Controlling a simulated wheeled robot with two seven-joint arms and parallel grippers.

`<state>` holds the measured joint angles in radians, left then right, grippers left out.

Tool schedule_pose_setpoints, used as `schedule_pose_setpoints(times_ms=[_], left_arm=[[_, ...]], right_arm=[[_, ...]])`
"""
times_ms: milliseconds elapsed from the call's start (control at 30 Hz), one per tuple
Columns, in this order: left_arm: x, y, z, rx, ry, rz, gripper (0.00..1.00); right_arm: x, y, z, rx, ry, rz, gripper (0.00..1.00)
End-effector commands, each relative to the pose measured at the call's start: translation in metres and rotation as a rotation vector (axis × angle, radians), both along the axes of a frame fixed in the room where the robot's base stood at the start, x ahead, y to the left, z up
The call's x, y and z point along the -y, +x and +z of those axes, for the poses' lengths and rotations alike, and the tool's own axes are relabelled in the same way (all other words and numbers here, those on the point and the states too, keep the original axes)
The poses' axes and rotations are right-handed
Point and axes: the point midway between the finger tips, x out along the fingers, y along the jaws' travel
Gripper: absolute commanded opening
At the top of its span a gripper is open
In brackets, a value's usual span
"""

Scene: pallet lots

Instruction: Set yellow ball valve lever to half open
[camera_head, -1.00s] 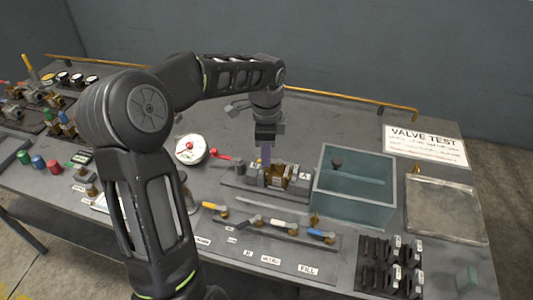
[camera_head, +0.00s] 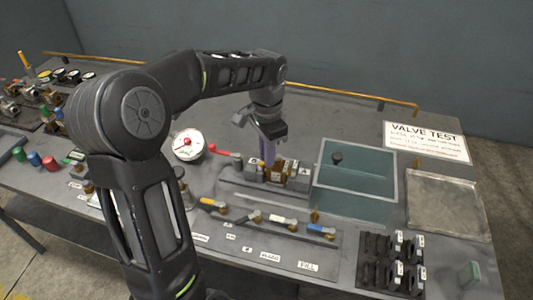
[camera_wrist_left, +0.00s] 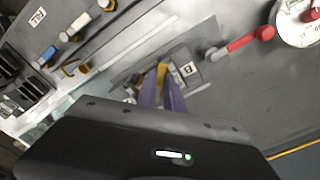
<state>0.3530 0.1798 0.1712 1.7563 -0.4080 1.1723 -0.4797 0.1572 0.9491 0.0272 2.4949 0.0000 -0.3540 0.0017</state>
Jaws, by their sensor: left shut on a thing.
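A valve block (camera_head: 283,172) with a brass body and white labels stands mid-bench. In the left wrist view a bright yellow lever piece (camera_wrist_left: 162,74) shows at this block, between the purple fingers of my left gripper (camera_wrist_left: 161,92). The left gripper (camera_head: 268,158) is shut on it, reaching down from above; its fingers and wrist hide much of the lever, so its exact angle is unclear. Another yellow-handled lever (camera_head: 207,202) is in the front row, beside a white-handled one and a blue-handled one (camera_head: 318,229). My right gripper is not in view.
A teal open tank (camera_head: 385,208) stands right of the block. A gauge (camera_head: 188,145) and red lever (camera_head: 219,150) are to its left. Black fittings (camera_head: 391,262) are at the front right. Clear bench lies behind the block.

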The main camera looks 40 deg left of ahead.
Motion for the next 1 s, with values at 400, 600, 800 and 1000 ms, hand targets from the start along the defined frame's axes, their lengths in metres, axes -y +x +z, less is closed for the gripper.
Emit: schedule_pose_setpoints(times_ms=[400, 600, 800, 1000], left_arm=[[0.000, 0.000, 0.000, 0.001, 0.000, -0.001, 0.23], [0.000, 0.000, 0.000, 0.001, 0.000, -0.002, 0.34], [0.000, 0.000, 0.001, 0.001, 0.000, -0.002, 0.34], [0.000, 0.001, 0.016, 0.004, 0.001, -0.002, 0.34]], right_arm=[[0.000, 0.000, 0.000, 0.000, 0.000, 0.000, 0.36], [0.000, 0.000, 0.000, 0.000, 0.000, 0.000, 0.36], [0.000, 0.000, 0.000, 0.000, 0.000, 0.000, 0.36], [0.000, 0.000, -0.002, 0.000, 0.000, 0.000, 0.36]])
